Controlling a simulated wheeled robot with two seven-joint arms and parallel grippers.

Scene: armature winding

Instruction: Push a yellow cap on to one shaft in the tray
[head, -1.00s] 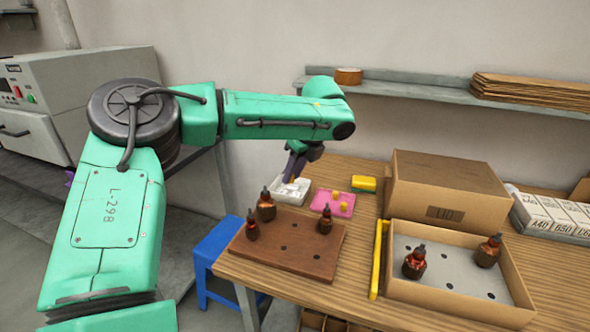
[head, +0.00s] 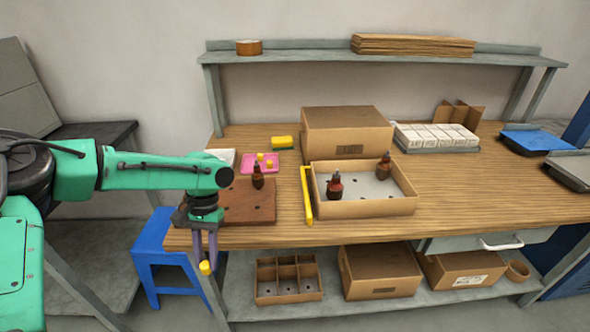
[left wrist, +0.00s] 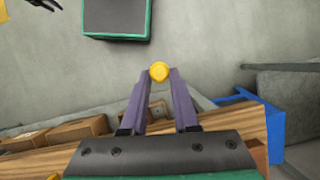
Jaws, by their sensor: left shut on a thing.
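My left gripper (head: 206,260) is shut on a yellow cap (head: 205,268). It hangs pointing down off the table's front left edge, left of the tray. In the left wrist view the cap (left wrist: 159,71) sits between the purple fingertips. The cardboard tray (head: 375,208) has a grey insert with holes. Two copper-wound armatures stand upright in it, one at front left (head: 335,187) and one at back right (head: 384,166). Their upper ends look dark, with no yellow on them. A pink dish (head: 248,167) holds more yellow caps. My right gripper is not seen.
A brown board (head: 262,208) with an armature (head: 258,178) stands left of the tray, partly behind my arm. A yellow bar (head: 307,195) lies along the tray's left side. A closed box (head: 345,130) stands behind the tray.

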